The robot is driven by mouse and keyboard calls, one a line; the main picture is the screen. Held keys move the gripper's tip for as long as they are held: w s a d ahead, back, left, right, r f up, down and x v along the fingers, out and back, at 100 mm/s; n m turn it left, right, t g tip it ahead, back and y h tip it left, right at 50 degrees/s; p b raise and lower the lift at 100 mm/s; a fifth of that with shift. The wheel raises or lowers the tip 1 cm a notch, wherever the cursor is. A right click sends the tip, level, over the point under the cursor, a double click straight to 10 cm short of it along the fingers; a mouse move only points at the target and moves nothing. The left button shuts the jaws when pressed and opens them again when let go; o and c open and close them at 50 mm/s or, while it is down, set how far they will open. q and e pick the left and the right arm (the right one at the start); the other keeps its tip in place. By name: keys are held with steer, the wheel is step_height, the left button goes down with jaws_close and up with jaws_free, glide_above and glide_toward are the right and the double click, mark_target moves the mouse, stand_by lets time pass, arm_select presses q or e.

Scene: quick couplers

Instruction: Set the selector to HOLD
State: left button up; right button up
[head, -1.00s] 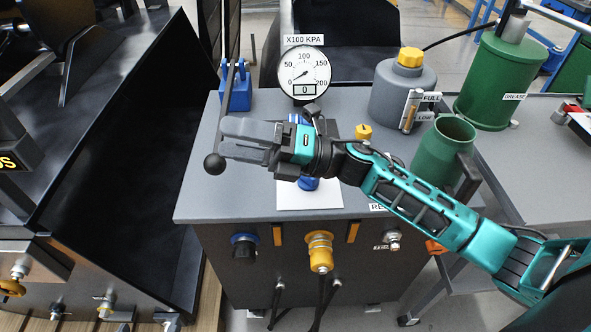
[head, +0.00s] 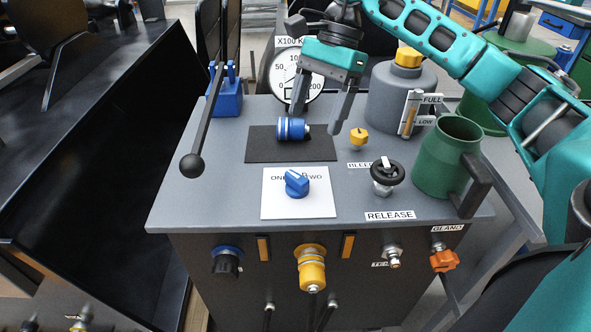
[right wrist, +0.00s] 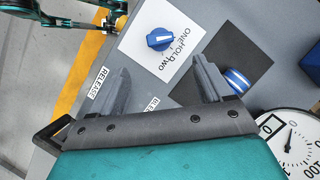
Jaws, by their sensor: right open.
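The selector is a blue knob (head: 297,183) with a white pointer line, on a white card (head: 322,203) lettered ONE and TWO. In the head view the knob hides most of HOLD. My right gripper (head: 316,116) is open and empty, fingers pointing down, behind the card and above the dark mat. Its fingers also show in the right wrist view (right wrist: 162,76), clear of the knob. My left gripper is not in view.
A blue cylindrical fitting (head: 292,129) lies on the dark mat (head: 262,147), close to the right fingers. A yellow knob (head: 358,138), black handwheel (head: 387,173) and green mug (head: 449,157) stand to the right. A ball-ended lever (head: 192,165) stands at left. The gauge (head: 279,68) is behind.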

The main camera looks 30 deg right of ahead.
mark_target(297, 176)
steer(key=b+x, duration=0.1)
steer(key=x, duration=1)
steer(key=shift+a+f, duration=0.2)
steer(key=shift+f, duration=0.05)
steer(key=c, duration=1)
